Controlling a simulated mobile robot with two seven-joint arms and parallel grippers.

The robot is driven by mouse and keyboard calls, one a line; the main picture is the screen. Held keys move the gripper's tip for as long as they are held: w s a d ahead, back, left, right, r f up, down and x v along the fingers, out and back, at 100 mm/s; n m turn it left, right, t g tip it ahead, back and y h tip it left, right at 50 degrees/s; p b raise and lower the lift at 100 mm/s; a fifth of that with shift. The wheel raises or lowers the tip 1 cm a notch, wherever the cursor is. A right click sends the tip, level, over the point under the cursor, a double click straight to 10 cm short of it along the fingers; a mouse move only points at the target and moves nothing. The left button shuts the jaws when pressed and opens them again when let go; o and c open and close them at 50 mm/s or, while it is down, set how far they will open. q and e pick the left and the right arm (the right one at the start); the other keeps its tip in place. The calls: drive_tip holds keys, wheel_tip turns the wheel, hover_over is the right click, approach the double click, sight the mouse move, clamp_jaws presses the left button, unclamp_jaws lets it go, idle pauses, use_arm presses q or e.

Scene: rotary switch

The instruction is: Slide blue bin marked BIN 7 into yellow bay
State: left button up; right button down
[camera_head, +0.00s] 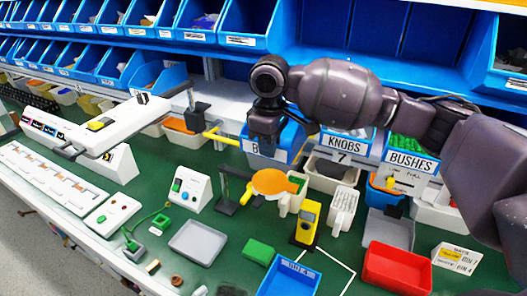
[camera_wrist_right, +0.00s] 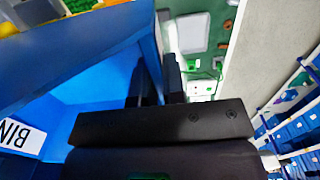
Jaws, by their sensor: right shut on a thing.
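The blue bin (camera_head: 268,154) stands at the back of the bench under the shelf bins. Its white label is partly covered, with only a "B" readable; in the right wrist view the bin (camera_wrist_right: 85,95) fills the left side and its label reads "BIN", the number cut off. My right gripper (camera_head: 266,138) comes down over the bin from above and is shut on its wall; in the wrist view the wall runs between the two dark fingers. A yellow bar (camera_head: 221,139) beside the bin on the left may be part of the yellow bay; the rest is hidden. My left gripper is not in view.
A KNOBS 7 bin (camera_head: 344,141) and a BUSHES bin (camera_head: 412,160) stand to the right. A red tray (camera_head: 398,268) lies front right. Blue shelf bins (camera_head: 240,27) run overhead behind.

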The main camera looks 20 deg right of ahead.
sight(289, 130)
drive_tip(key=w+d, duration=0.6)
drive_tip(key=shift+d+f, duration=0.1)
drive_tip(key=shift+d, duration=0.25)
drive_tip(key=shift+w+d+f, duration=0.25)
drive_tip(key=shift+w+d, duration=0.45)
drive_tip(key=shift+d, duration=0.1)
drive_tip(key=shift+w+d+f, duration=0.25)
drive_tip(key=shift+w+d, duration=0.45)
drive_tip(key=shift+d, duration=0.05)
drive_tip(key=c, duration=1.1)
unclamp_jaws()
wheel_tip(289, 130, up, 11)
drive_tip(key=shift+f+b, duration=0.1)
drive_tip(key=shift+b, duration=0.45)
